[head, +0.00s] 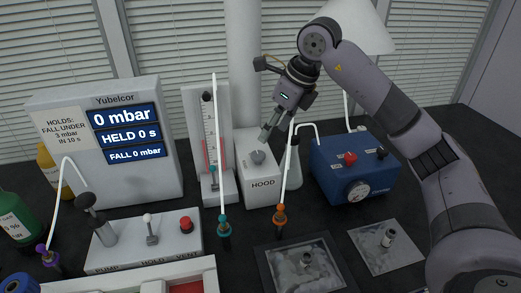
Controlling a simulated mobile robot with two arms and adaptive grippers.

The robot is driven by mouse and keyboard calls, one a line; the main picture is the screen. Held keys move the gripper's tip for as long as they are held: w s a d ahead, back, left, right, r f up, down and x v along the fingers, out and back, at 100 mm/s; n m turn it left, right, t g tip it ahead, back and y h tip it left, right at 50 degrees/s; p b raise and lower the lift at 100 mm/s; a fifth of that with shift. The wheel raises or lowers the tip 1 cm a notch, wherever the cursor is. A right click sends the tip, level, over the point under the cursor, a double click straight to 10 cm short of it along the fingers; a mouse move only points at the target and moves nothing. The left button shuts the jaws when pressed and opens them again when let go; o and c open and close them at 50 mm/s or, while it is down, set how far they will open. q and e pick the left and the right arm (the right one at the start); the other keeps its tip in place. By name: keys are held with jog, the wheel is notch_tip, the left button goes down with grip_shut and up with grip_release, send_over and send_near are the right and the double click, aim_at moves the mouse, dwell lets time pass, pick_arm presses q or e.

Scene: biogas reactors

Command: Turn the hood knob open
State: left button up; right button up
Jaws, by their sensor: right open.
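The hood knob (257,157) is a small grey knob on the sloped top of a white box (262,193) labelled HOOD, in the middle of the head view. My right gripper (268,135) reaches down from the upper right. Its fingertips are just above and behind the knob, and it is open and holds nothing that I can see. Whether the fingertips touch the knob is too small to tell. My left gripper is out of view.
A white manometer (191,105) stands left of the hood box and a glass flask (293,165) right of it. A blue pump box (355,185) with a red knob is further right. A display unit (168,175) reads 0 mbar. Thin white tubes rise in front.

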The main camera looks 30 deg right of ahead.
aim_at(258, 154)
jog(key=x, duration=0.9)
jog(key=shift+f+p, duration=0.15)
jog(key=shift+p, duration=0.2)
jog(key=shift+c, duration=0.2)
jog(key=c, duration=1.1)
